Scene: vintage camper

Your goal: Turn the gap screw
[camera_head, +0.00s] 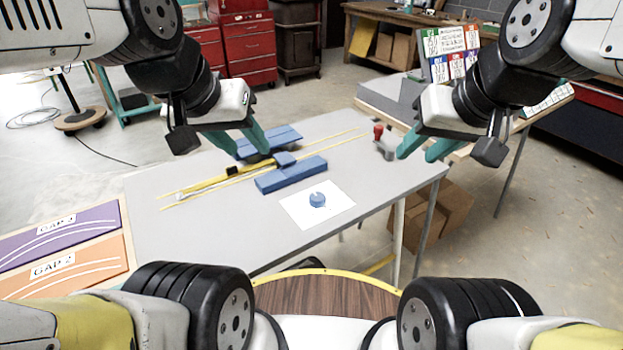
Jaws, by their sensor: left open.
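A round blue knob (317,199), possibly the gap screw, sits on a white sheet (300,214) near the front of the grey table. Behind it are a blue block (291,176), a smaller blue piece (285,159) and a blue plate (278,138), with thin yellow rails running between them. My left gripper (251,148) is open, its teal fingers above or beside the blue plate; I cannot tell whether they touch it. My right gripper (416,156) has its teal fingers apart and empty near the table's right edge, away from the knob.
A red-handled tool (379,136) stands on the table just left of my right gripper. An orange and purple board labelled GAP (75,262) lies at the left. The grey table (200,235) is bare at front left. Cardboard boxes (445,212) sit on the floor.

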